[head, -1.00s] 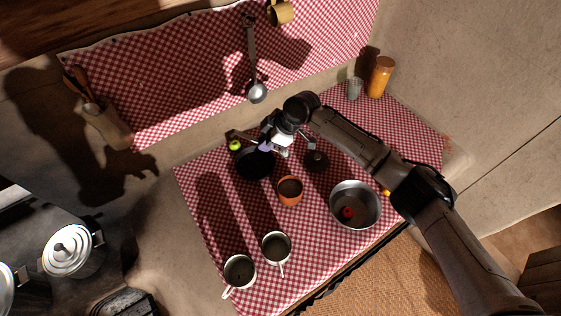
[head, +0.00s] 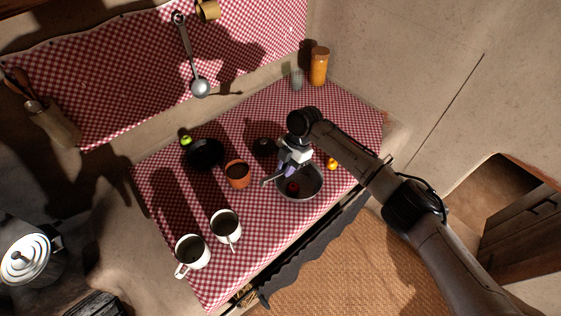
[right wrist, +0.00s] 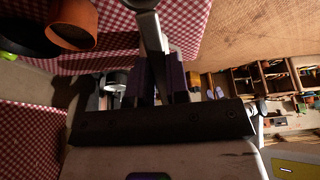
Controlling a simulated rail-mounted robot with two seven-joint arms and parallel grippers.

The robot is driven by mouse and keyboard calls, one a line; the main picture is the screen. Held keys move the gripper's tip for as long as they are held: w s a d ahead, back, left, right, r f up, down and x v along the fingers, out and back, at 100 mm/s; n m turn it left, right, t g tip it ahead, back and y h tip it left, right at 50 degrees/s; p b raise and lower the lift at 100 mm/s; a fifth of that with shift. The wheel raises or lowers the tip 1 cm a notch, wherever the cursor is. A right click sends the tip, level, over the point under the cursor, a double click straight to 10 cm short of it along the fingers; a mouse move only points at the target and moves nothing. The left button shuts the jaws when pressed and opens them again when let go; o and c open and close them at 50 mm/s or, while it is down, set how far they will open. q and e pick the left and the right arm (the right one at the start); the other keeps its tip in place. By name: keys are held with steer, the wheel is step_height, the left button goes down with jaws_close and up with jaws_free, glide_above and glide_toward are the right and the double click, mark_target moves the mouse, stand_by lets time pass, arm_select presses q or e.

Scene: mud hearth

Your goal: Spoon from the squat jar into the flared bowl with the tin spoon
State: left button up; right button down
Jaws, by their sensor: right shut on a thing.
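My right gripper (head: 286,172) is shut on the tin spoon (right wrist: 150,32), which shows in the right wrist view as a grey shaft between the fingers. In the head view the spoon's pale end (head: 268,182) sticks out to the left, over the near-left rim of a wide metal bowl (head: 316,186). I take this bowl as the flared bowl; a small red thing lies in it. A terracotta pot (head: 238,181), likely the squat jar, stands left of the bowl with dark contents. I cannot tell what the spoon carries. My left gripper is out of view.
A black bowl (head: 206,153) and a green fruit (head: 186,140) lie left of the pot. Two white mugs (head: 227,229) stand at the front left. An orange jar (head: 319,66) stands at the back; a ladle (head: 200,88) hangs on the wall.

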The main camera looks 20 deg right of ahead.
steer(key=shift+n, duration=0.3)
steer(key=shift+f, duration=0.25)
steer(key=shift+f+b, duration=0.75)
steer(key=shift+b, duration=0.15)
steer(key=f+m+t+y+b, duration=0.1)
steer(key=t+b, duration=0.3)
steer(key=s+f+m+t+y+b, duration=0.1)
steer(key=t+y+b, duration=0.1)
steer(key=t+b, duration=0.2)
steer(key=s+f+m+t+y+b, duration=0.1)
steer(key=f+t+y+b, duration=0.1)
steer(key=t+b, duration=0.2)
steer(key=shift+d+t, duration=0.3)
steer(key=shift+t, duration=0.9)
steer(key=shift+y, duration=0.3)
